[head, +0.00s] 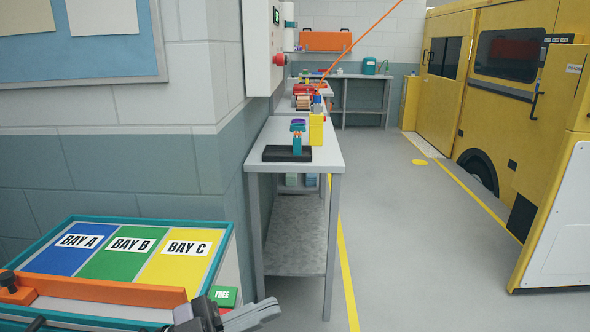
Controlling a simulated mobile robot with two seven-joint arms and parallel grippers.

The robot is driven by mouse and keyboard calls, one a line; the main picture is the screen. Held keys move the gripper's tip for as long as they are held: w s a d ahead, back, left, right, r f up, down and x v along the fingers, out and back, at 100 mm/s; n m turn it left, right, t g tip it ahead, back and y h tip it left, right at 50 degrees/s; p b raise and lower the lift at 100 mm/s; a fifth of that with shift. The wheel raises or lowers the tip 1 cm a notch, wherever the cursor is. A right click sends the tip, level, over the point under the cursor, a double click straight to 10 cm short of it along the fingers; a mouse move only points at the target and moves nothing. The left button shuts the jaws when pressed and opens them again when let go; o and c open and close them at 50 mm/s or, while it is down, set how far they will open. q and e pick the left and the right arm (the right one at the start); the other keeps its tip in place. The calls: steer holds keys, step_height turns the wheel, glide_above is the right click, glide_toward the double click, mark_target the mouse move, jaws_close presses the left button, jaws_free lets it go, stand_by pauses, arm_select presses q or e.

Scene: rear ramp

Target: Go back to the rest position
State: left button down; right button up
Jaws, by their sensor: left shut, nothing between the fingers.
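My left gripper (250,315) shows at the bottom of the head view, in front of the right corner of the bay board. It is shut and empty. Its arm is mostly cut off by the lower edge. My right gripper is not in view. The bay board (150,222) has a teal rim and blue, green and yellow fields labelled BAY A, BAY B and BAY C. An orange bar (105,290) runs along its near side. A green FREE tag (223,296) sits beside the gripper.
A grey table (325,155) stands ahead with a black tray (273,154) and a yellow item (317,130) on it. A wall box (262,45) hangs above its left side. A yellow vehicle (490,110) stands at right. Open floor (395,240) lies between.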

arm_select(q)
steer(key=a+f+n+t+y+p, duration=0.1)
steer(key=a+f+n+t+y, duration=1)
steer(key=f+n+y, duration=0.35)
steer(key=s+a+f+n+g+y, duration=0.2)
steer(key=s+a+f+g+y, duration=0.2)
steer(key=s+f+g, duration=0.3)
steer(key=s+f, duration=0.4)
steer(key=f, duration=0.4)
steer(key=shift+s+a+f+n+p, duration=0.2)
steer(key=shift+s+n+p, duration=0.1)
steer(key=shift+s+n, duration=0.05)
steer(key=shift+a, duration=0.1)
